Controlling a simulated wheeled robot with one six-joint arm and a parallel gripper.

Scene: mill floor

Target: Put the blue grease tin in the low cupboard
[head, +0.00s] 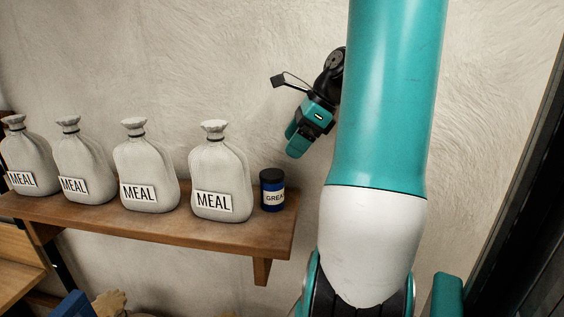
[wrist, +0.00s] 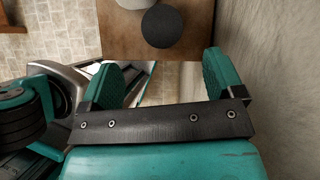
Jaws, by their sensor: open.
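The blue grease tin (head: 272,193) stands upright at the right end of a wooden shelf (head: 258,238), with a dark lid and a white label reading GREA. My gripper (head: 293,145) is above and to the right of the tin, apart from it, beside the wall. In the wrist view, my gripper (wrist: 170,72) is open and empty, its two teal fingers spread. The tin's dark round lid (wrist: 162,26) shows from above, just beyond the fingertips and roughly in line with the gap. The low cupboard cannot be made out in either view.
Several white MEAL sacks stand in a row on the shelf; the nearest sack (head: 221,172) is close to the tin's left side. The plaster wall (head: 230,60) is right behind the shelf. A wooden surface (head: 18,262) and a blue object (head: 72,305) are at lower left.

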